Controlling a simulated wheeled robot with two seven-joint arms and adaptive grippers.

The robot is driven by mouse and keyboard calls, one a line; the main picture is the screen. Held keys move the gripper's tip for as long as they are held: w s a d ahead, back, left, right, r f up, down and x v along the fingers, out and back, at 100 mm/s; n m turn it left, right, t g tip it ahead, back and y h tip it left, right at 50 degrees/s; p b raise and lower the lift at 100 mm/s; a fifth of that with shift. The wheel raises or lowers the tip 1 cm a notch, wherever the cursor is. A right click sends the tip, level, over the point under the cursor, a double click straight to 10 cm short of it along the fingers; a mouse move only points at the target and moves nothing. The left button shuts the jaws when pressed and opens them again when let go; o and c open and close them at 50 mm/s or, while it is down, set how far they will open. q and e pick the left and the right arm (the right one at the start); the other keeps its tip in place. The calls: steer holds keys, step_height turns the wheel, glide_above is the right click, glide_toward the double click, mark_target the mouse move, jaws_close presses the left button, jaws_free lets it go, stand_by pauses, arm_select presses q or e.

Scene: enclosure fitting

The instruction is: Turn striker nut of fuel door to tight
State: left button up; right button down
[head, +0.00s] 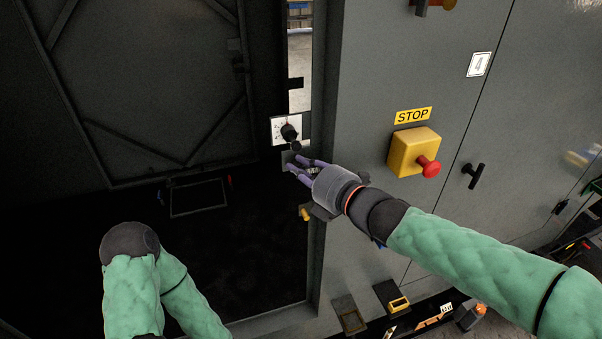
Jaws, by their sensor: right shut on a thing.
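My right gripper (297,165) reaches in from the right to the edge of the dark opening. Its purple fingers are shut at a small grey bracket (287,156) on the door frame, just below a white dial plate (281,129) with a black knob (290,132). The striker nut is mostly hidden by the fingers, and its turn or seating cannot be made out. My left arm shows at the lower left, but its gripper is not in view.
A yellow box with a red stop button (429,167) sits on the grey cabinet front right of my right gripper, above my forearm. A black door handle (473,175) is farther right. A dark braced panel (140,90) fills the upper left.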

steer(key=shift+f+m+t+h+b, duration=0.15)
steer(key=shift+m+t+h+b, duration=0.8)
steer(key=shift+m+b, duration=3.05)
steer(key=shift+f+m+t+h+b, duration=0.15)
steer(key=shift+m+t+b, duration=1.65)
steer(key=shift+m+b, duration=2.2)
steer(key=shift+f+m+t+h+b, duration=0.35)
steer(key=shift+m+t+b, duration=1)
steer(key=shift+m+b, duration=2.6)
steer(key=shift+r+m+h+p, duration=0.1)
steer(key=shift+m+h+p, duration=0.15)
steer(key=shift+m+p, duration=0.55)
steer(key=c, duration=1.2)
jaws_free()
steer(key=shift+d, duration=0.1)
steer(key=shift+o, duration=0.2)
steer(key=shift+r, duration=0.1)
steer(key=v, duration=1.2)
